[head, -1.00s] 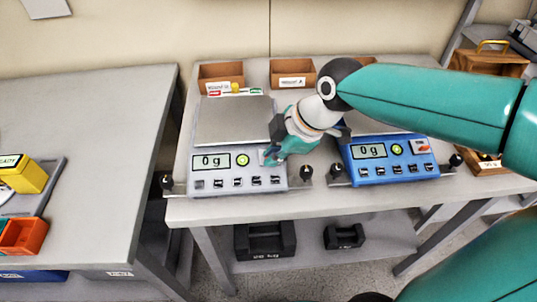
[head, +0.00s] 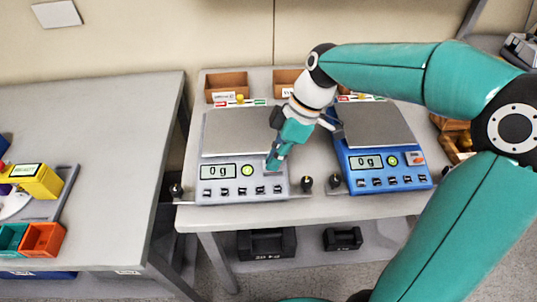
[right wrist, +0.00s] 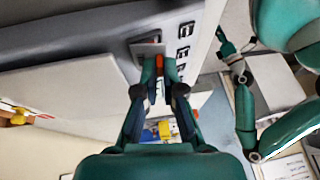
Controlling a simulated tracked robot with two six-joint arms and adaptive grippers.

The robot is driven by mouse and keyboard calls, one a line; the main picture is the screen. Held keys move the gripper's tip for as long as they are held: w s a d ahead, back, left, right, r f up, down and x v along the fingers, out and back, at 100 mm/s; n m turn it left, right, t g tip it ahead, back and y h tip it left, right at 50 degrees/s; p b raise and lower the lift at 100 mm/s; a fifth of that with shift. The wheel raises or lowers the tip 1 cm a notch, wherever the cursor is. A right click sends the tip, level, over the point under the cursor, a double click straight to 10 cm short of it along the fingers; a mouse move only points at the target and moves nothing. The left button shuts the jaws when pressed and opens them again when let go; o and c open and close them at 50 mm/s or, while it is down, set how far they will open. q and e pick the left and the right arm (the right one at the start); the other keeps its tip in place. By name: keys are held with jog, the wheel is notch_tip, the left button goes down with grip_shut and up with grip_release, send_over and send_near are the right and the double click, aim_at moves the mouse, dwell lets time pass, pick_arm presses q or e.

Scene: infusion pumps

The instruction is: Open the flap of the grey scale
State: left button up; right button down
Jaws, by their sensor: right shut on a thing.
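The grey scale (head: 236,131) stands on the table with its display reading 0 g and a green round button on its front panel. Its small flap is at the panel's right side and is mostly hidden by my gripper in the head view. In the right wrist view the flap (right wrist: 147,47) shows as a small grey plate with an orange tab at its edge. My right gripper (head: 273,161) reaches down to it; in the right wrist view its fingertips are shut on the orange tab. How far the flap is lifted I cannot tell. My left gripper (right wrist: 233,50) shows small in the right wrist view.
A blue scale (head: 374,127) reading 0 g stands close on the right, its own orange-tabbed flap visible. Small dark knobs stand beside the scales. Brown boxes (head: 227,84) line the back. A side table on the left holds yellow, orange and teal containers.

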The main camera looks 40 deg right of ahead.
jog(key=g+y+p, duration=0.1)
jog(key=p, duration=0.1)
jog(key=w+d+m+g+y+p, duration=0.1)
jog(key=g+p, duration=0.1)
jog(key=p, duration=0.1)
jog(key=w+r+g+y+p, duration=0.1)
jog(key=g+p, duration=0.1)
jog(key=shift+d, duration=0.35)
jog(key=g+y+p, duration=0.1)
jog(key=p, duration=0.1)
jog(key=w+m+g+y+p, duration=0.1)
jog(key=shift+d+f+g+y, duration=0.25)
jog(key=shift+d+g+y, duration=0.05)
jog(key=shift+w+d+f+m+g+y+p, duration=0.1)
jog(key=shift+w+m+g+y+p, duration=0.1)
jog(key=shift+g+y+p, duration=0.25)
jog(key=shift+w+d+m+g+y+p, duration=0.15)
jog(key=shift+m+g+p, duration=0.1)
jog(key=shift+p, duration=0.3)
jog(key=shift+f+g+y+p, duration=0.2)
jog(key=shift+g+y+p, duration=0.15)
jog(key=shift+p, duration=0.2)
jog(key=shift+s+a+f+m, duration=0.1)
jog(key=shift+a+f+m, duration=0.05)
jog(key=shift+f+m, duration=0.1)
